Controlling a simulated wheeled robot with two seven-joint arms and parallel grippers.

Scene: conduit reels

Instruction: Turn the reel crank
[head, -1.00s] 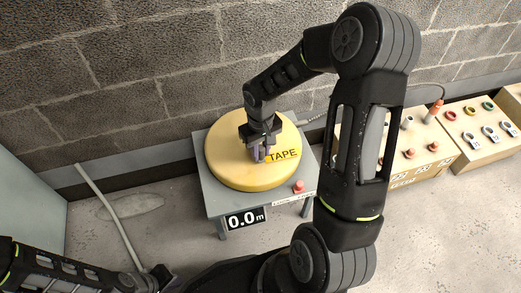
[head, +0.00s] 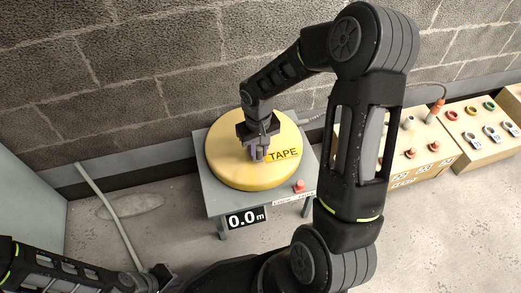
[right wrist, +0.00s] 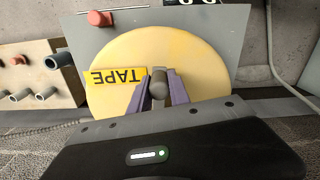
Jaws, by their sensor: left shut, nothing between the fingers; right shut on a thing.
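The yellow round reel (head: 225,165) lies flat on a grey stand (head: 215,203), with a TAPE label (head: 284,154) on its top. The reel also fills the middle of the right wrist view (right wrist: 200,60). My right gripper (head: 258,154) is above the reel's top face, shut on the grey crank knob (right wrist: 158,84), which shows between its purple fingers in the right wrist view. The crank's lower part is hidden by the gripper. My left gripper (head: 163,274) is shut and empty at the bottom left, low and away from the reel.
A display (head: 246,218) on the stand's front reads 0.0 m. A red button (head: 299,186) sits on the stand's front right corner. Wooden boxes (head: 425,150) with coloured fittings stand at the right. A block wall rises behind. A pale pole (head: 110,217) is at the left.

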